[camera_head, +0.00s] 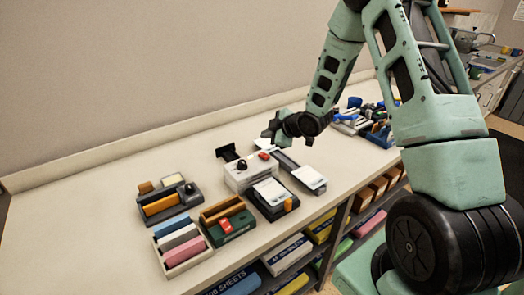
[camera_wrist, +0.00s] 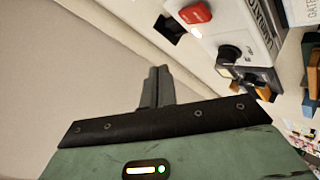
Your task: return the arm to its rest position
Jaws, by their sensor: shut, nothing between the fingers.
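My arm reaches in from the right in the head view, bent at the elbow. My gripper (camera_head: 270,132) is raised over the back part of the counter (camera_head: 90,190), behind a white box with a red button (camera_head: 242,175). In the wrist view the two grey fingers of my gripper (camera_wrist: 157,72) are together, with nothing between them. The white box also shows in the wrist view (camera_wrist: 225,25), up and to the right of the fingers, apart from them.
Black organizers with cards (camera_head: 270,200), a green tray (camera_head: 228,222) and a tray of coloured blocks (camera_head: 180,247) stand on the counter. Blue bins of small items (camera_head: 380,135) stand behind the arm. Shelves with boxes (camera_head: 290,253) lie below. The counter's left end is clear.

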